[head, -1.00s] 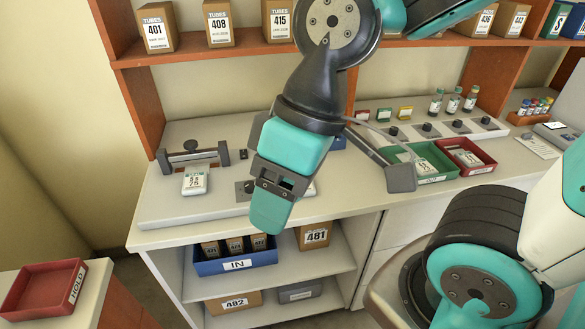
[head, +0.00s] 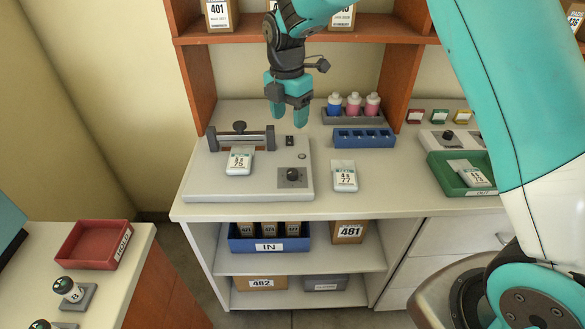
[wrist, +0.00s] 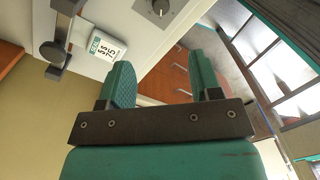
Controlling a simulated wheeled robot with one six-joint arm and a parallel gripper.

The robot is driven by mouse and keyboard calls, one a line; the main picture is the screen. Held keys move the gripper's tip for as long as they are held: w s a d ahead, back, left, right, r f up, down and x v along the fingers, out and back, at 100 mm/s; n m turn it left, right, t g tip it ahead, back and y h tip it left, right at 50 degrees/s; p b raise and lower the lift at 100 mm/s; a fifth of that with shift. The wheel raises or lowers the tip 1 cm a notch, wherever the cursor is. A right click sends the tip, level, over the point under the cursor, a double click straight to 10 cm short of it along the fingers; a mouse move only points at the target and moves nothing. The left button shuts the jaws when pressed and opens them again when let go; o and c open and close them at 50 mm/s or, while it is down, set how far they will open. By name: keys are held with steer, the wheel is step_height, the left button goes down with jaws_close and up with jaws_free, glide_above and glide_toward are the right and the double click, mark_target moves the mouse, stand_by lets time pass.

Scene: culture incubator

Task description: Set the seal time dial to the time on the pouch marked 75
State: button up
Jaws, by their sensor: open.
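The heat sealer (head: 215,178) is a grey flat unit with a dark sealing bar at its back. The seal time dial (head: 292,175) is a black knob on a dark plate at its front right; it also shows at the top of the wrist view (wrist: 160,7). Its setting is too small to read. A white pouch (head: 239,162) apparently marked 75 lies on the sealer, left of the dial; the time above is unclear. It also shows in the wrist view (wrist: 108,46). My gripper (head: 289,118) is open and empty, above the back right of the sealer, apart from the dial.
Another pouch (head: 344,177), seemingly marked 77, lies right of the sealer. A green tray (head: 445,178) holds a further pouch. A blue rack (head: 363,138) and a rack of bottles (head: 353,115) stand behind. A red HOLD tray (head: 92,244) sits on the left counter.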

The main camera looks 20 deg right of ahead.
mark_target(292, 171)
steer(key=f+p, duration=0.1)
steer(key=f, duration=0.4)
steer(key=f+p, duration=0.1)
steer(key=f, duration=0.5)
steer(key=f+p, duration=0.1)
steer(key=f, duration=0.4)
steer(key=shift+s+d+f, duration=0.15)
steer(key=shift+s+d, duration=0.05)
steer(key=shift+s, duration=0.2)
steer(key=c, duration=0.9)
